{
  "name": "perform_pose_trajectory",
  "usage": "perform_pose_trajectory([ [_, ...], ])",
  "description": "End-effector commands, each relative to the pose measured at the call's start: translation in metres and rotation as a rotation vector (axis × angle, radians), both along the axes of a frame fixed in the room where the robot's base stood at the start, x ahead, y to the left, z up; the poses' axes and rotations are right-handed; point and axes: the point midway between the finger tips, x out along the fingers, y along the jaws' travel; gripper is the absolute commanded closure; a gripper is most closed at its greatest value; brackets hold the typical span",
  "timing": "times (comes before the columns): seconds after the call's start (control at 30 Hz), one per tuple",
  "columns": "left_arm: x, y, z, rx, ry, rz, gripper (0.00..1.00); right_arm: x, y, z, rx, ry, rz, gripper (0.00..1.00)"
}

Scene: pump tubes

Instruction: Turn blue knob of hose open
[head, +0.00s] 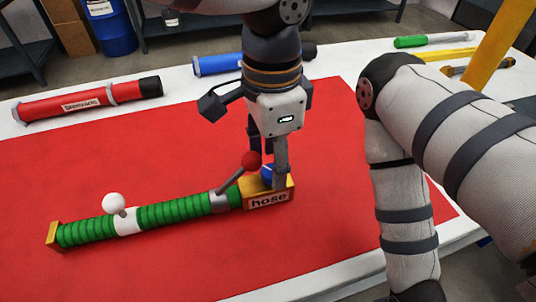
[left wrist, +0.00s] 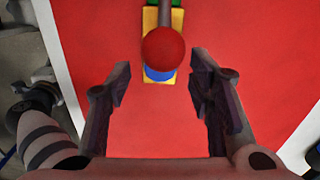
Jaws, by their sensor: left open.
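The hose (head: 165,213) is a green ribbed tube lying on a red mat, with a yellow block (head: 284,184) labelled "hose" at its right end. The blue knob (head: 267,172) sits on that block, partly hidden by my left gripper (head: 268,168). A red ball (head: 251,161) on a grey lever leans up close to the knob. In the left wrist view the red ball (left wrist: 168,48) covers part of the blue knob (left wrist: 157,75). My left gripper (left wrist: 160,82) is open, its fingers apart on either side of them and clear of both. My right gripper is out of view.
A white ball handle (head: 113,203) stands on the hose's left part. A red tube (head: 62,106) and a blue tube (head: 217,64) lie at the back of the white table. A green-handled tool (head: 420,41) lies back right. My right arm fills the right side.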

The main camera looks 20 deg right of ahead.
Motion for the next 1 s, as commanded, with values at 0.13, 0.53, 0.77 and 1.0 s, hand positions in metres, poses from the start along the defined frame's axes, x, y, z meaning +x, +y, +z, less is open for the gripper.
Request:
perform_pose_trajectory([
  [0.13, 0.000, 0.000, -0.015, 0.000, 0.000, 0.000, 0.52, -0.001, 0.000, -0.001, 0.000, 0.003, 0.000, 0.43],
  [0.53, 0.000, 0.000, -0.016, -0.001, -0.002, 0.001, 0.82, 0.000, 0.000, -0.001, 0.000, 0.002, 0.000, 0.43],
  [0.77, 0.000, 0.000, -0.015, 0.000, -0.002, -0.011, 1.00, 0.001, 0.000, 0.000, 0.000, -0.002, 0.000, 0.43],
  [1.0, 0.000, 0.000, -0.013, 0.003, -0.007, -0.275, 1.00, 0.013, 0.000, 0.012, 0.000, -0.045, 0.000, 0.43],
])
